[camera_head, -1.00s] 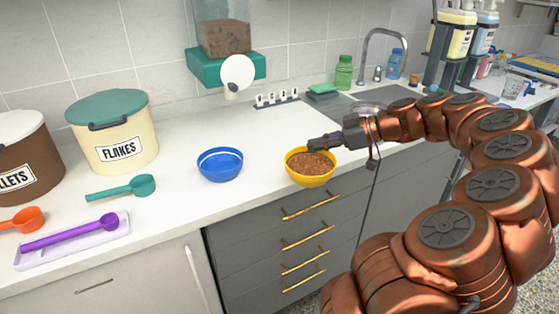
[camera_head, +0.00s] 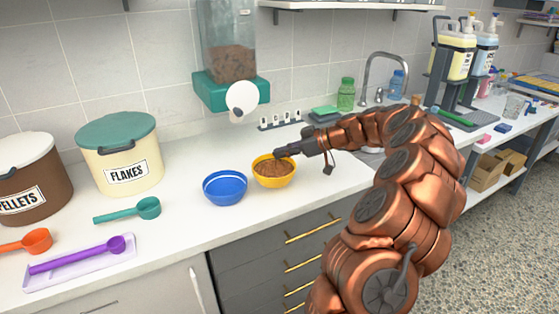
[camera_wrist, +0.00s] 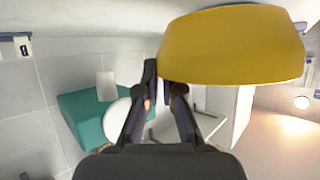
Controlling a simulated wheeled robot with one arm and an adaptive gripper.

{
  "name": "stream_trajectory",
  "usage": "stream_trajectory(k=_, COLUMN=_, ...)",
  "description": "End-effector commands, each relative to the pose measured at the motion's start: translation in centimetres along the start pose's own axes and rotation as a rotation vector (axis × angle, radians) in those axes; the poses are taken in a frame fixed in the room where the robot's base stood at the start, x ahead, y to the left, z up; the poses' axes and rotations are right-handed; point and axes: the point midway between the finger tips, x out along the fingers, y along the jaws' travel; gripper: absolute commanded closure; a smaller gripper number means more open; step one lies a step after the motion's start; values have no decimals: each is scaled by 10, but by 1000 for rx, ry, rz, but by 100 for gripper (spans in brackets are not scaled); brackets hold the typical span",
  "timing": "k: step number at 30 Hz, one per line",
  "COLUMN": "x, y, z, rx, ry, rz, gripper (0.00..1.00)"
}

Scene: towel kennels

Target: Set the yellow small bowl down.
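The yellow small bowl (camera_head: 273,181), filled with brown kibble, is upright just right of the blue bowl (camera_head: 225,190) in the head view. My gripper (camera_head: 281,154) is at its back right rim. In the wrist view the bowl's yellow side (camera_wrist: 235,45) fills the upper right, and my gripper's fingers (camera_wrist: 164,78) are close together at its edge. The fingers are shut on the bowl's rim. I cannot tell whether its base touches the counter.
A teal dispenser (camera_head: 232,92) with a white disc hangs behind the bowls. The flakes bin (camera_head: 122,165), teal scoop (camera_head: 127,211) and purple scoop (camera_head: 76,256) are at left. Free white counter (camera_head: 335,178) lies right of the yellow bowl.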

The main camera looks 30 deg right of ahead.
Motion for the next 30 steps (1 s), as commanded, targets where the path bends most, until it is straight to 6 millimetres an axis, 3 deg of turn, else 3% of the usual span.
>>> stream_trajectory(k=4, x=8, y=5, z=-2, rx=0, ry=1, rz=-1, gripper=100)
stream_trajectory(k=12, x=20, y=5, z=26, rx=0, ry=2, rz=-1, gripper=100)
stream_trajectory(k=21, x=22, y=5, z=28, rx=-2, ry=2, rz=1, gripper=100)
stream_trajectory(k=24, x=22, y=5, z=28, rx=-2, ry=1, rz=1, gripper=85)
stream_trajectory(k=30, x=22, y=5, z=28, rx=-2, ry=1, rz=0, gripper=69)
